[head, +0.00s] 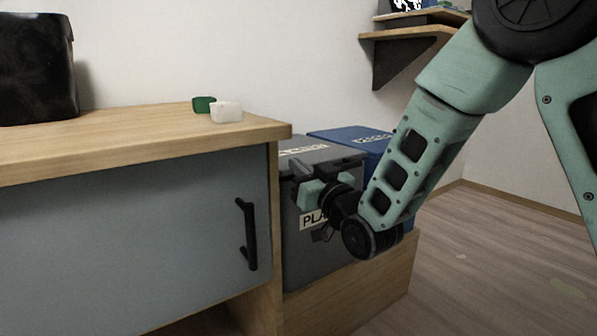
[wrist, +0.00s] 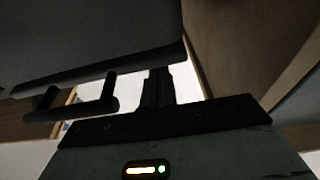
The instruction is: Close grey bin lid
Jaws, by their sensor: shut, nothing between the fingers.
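The grey bin (head: 312,252) stands just right of the cabinet in the head view, with a white label on its front. Its grey lid (head: 303,147) shows behind my gripper and looks flat or nearly so; its front edge is partly hidden, so I cannot tell whether it is fully down. My gripper (head: 310,168) is at the bin's upper front, by the lid's front edge, shut and empty. In the wrist view my gripper's fingers (wrist: 157,85) are together below the edge of a dark grey panel (wrist: 90,45). Whether they touch it is unclear.
A blue bin (head: 350,134) stands behind the grey one. Both rest on a wooden base (head: 375,290). The cabinet (head: 120,235) with a black handle (head: 248,234) is close on the left. A black bar (wrist: 70,112) shows in the wrist view. Open floor (head: 490,260) lies right.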

